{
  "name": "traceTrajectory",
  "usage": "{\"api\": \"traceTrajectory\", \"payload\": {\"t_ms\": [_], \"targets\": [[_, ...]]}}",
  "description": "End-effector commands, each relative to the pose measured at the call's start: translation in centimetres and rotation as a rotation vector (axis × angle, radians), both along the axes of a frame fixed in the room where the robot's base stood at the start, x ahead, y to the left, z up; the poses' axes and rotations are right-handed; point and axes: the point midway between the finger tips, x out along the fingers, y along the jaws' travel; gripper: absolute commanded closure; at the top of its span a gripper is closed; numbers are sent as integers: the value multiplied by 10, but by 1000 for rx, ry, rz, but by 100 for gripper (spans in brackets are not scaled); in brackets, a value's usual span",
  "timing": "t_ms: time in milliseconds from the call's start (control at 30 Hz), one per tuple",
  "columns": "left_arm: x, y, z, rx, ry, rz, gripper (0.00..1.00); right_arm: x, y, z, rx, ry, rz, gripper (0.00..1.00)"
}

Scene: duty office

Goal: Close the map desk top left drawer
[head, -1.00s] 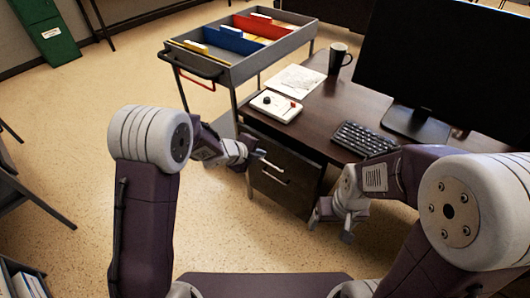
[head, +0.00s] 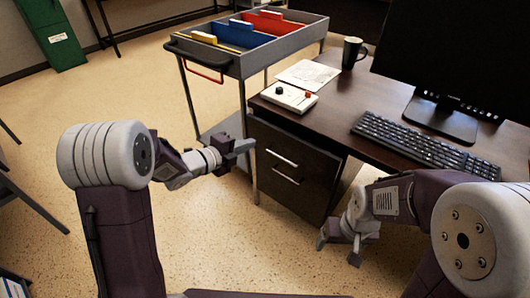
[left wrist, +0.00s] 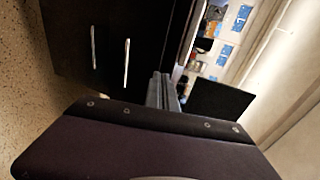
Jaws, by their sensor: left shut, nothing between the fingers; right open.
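The map desk (head: 345,120) has a dark drawer unit with two silver bar handles on its left side. The top left drawer (head: 262,135) looks flush or nearly flush with the lower drawer (head: 300,200); a small gap cannot be ruled out. In the left wrist view the top drawer's handle (left wrist: 127,63) shows beside the lower one. My left gripper (head: 244,148) is shut and empty, just left of the top drawer's front, apparently apart from it. Its fingers show in the left wrist view (left wrist: 163,90). My right gripper (head: 339,246) is open and empty, low, right of the drawer unit.
A grey trolley (head: 285,48) with coloured folders stands beyond the desk's left end, its legs close to my left gripper. A white control box (head: 289,97), paper, mug (head: 353,52), keyboard (head: 425,143) and monitor are on the desk.

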Motion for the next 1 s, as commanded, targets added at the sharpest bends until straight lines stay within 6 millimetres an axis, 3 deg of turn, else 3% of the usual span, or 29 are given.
{"api": "traceTrajectory", "payload": {"t_ms": [33, 67, 167, 333, 467, 733, 800, 1000], "targets": [[2, 12, -22, 1, -3, 25, 100, 0, 0, -24, 0, 0, 0, 21], [3, 17, -24, 1, -4, 37, 100, 0, 0, -26, 0, -1, 0, 21], [5, 27, -26, 2, -5, 56, 100, 0, 0, -28, 0, -1, 0, 21], [7, 26, -22, 2, -3, 57, 100, 0, 0, -21, 0, -1, 0, 21], [20, 15, -24, 1, 1, 53, 100, 0, 0, -7, 0, -1, 0, 21], [65, -19, -42, 2, 0, 53, 100, 0, 0, 28, 0, -1, 0, 21], [77, -27, -54, 4, -5, 53, 100, 0, 0, 13, 0, -2, 0, 21], [104, -46, -55, 3, -5, 55, 100, 0, 0, 7, 0, -1, 0, 21]]}}
